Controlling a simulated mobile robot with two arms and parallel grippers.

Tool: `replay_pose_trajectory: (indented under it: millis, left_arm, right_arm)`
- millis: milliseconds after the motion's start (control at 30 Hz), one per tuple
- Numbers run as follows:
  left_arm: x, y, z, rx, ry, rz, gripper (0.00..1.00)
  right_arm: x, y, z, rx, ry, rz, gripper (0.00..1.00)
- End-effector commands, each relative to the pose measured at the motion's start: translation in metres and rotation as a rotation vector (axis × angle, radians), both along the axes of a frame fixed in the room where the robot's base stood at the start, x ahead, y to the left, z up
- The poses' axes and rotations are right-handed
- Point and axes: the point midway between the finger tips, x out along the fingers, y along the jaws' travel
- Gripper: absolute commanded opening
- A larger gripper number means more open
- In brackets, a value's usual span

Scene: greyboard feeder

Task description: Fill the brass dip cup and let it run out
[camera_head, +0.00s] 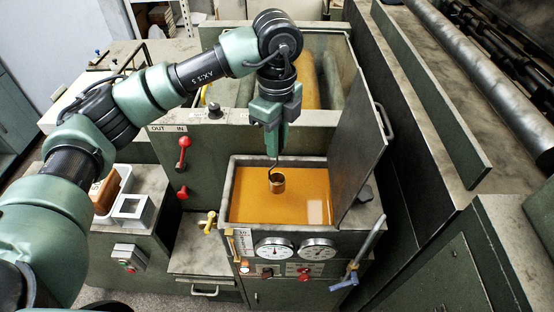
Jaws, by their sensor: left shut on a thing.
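The brass dip cup (277,184) hangs upright by its thin dark handle over the square tank (232,190) of amber liquid (300,206). It is at the back middle of the liquid. Whether its bottom is in the liquid or just above it, I cannot tell, and no stream shows below it. My left gripper (272,122) points down above the tank and is shut on the handle of the cup. My right gripper is not in view.
The tank's dark lid (358,150) stands open at the right. Two gauges (275,249) and a blue-handled lever (346,276) are on the front. Red levers (184,150) stand at the left.

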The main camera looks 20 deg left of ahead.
Motion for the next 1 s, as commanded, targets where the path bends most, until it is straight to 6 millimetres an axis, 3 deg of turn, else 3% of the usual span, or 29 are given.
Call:
replay_pose_trajectory:
  millis: [367,1000]
  left_arm:
    - [0.000,0.000,0.002,0.000,-0.001,0.000,0.00]
    - [0.000,0.000,0.052,0.000,-0.001,0.000,0.00]
  right_arm:
    - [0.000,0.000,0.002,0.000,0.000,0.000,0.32]
    - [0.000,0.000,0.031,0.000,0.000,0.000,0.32]
